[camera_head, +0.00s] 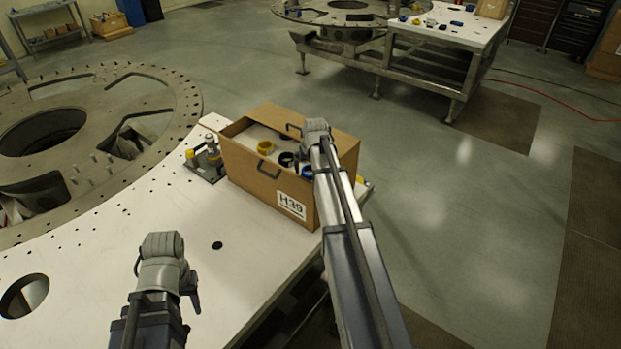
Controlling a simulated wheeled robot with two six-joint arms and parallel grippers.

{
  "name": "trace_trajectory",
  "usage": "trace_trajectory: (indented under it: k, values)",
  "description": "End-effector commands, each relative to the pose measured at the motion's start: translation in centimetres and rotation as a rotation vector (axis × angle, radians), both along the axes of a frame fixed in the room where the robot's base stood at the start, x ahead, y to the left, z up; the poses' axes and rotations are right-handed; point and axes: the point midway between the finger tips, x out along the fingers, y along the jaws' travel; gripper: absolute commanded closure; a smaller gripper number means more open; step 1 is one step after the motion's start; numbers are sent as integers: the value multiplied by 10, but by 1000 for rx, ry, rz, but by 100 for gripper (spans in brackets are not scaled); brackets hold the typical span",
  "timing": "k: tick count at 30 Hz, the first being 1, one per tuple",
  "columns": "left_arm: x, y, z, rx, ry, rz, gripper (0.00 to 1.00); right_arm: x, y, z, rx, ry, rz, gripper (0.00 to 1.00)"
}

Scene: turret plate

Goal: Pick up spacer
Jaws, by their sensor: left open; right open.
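An open cardboard box (245,180) labelled H39 stands on the white plate. It holds small round parts: a yellow ring (264,148), a dark ring (287,158) and a blue part (307,172). I cannot tell which of these is the spacer. My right gripper (316,130) is over the right side of the box, and its arm covers part of the inside. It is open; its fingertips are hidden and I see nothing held. My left gripper (162,246) is open above the white plate, in front of and left of the box, apart from it.
A metal fixture (207,158) stands just left of the box. A large round turret ring (165,97) with upright pins lies at the left. The white plate (110,250) is mostly clear in front. Another worktable (465,25) stands at the back.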

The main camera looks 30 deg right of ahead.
Motion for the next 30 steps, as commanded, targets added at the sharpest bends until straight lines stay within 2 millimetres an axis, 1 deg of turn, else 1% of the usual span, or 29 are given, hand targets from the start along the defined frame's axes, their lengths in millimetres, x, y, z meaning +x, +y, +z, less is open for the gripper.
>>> trace_trajectory:
  k: [1,8,11,30]
  values:
    - [0,0,-6,0,0,1,56,2,-1,-6,0,0,0,0]
    - [0,0,-4,0,0,1,56,2,0,-4,0,0,0,0]
    - [0,0,-4,0,0,1,56,2,0,-4,0,0,0,10]
    - [0,0,-4,0,0,1,56,2,0,-4,0,0,0,82]
